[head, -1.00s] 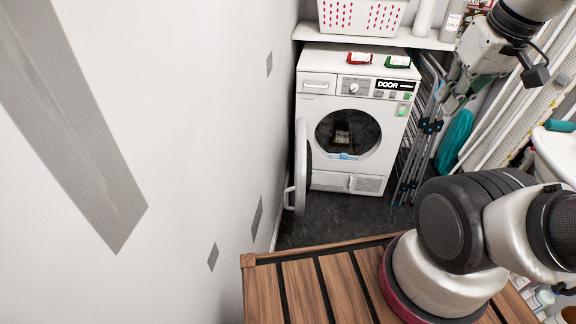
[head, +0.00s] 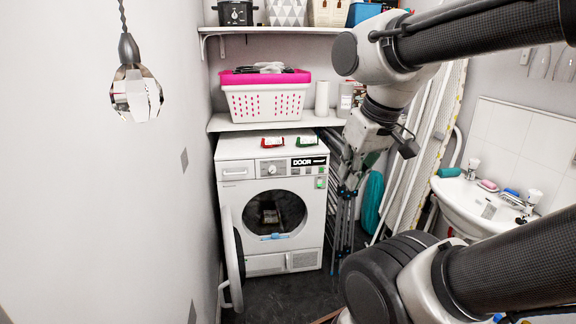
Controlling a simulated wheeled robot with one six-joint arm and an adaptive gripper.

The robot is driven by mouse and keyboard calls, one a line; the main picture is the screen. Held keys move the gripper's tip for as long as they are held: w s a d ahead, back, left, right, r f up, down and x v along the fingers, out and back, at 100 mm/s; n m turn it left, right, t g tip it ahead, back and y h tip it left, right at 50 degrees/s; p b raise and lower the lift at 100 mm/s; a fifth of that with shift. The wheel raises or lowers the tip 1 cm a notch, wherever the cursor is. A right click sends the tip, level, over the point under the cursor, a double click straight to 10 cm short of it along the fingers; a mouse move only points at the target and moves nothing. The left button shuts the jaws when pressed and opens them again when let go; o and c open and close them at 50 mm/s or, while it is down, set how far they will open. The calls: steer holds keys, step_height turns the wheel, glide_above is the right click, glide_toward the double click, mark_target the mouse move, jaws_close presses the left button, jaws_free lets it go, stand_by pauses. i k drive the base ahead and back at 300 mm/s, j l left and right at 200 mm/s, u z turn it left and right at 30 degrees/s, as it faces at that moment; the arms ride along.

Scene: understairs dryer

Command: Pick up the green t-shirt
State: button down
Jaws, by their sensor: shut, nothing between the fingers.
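I cannot make out a green t-shirt for certain in the head view. A small green-edged item (head: 307,142) lies on top of the white dryer (head: 235,148), but it does not look clearly like a shirt. The dryer's round door (head: 233,265) stands open to the left. Inside the drum are a dark, unclear item (head: 270,216) and a light blue thing (head: 274,237) at the lower rim. My gripper (head: 349,172) points down, right of the dryer, in front of the folded rack. It is shut and empty; its fingertips are hard to see against the rack.
A red-edged item (head: 272,143) lies on the dryer. A pink-and-white basket (head: 265,102) stands on the shelf above. A folded drying rack (head: 343,230) and a teal item (head: 372,200) stand to the right, then a sink (head: 470,205). A lamp (head: 137,92) hangs at left.

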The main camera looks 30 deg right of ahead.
mark_target(304, 142)
steer(key=i+l+z, duration=0.3)
steer(key=i+l, duration=0.25)
steer(key=i, duration=0.25)
steer(key=i+l+u, duration=0.1)
steer(key=i+l, duration=0.15)
steer(key=i, duration=0.25)
steer(key=i+l+u, duration=0.1)
steer(key=i+l, duration=0.15)
steer(key=i, duration=0.2)
steer(key=i+l, duration=0.35)
steer(key=i, duration=0.15)
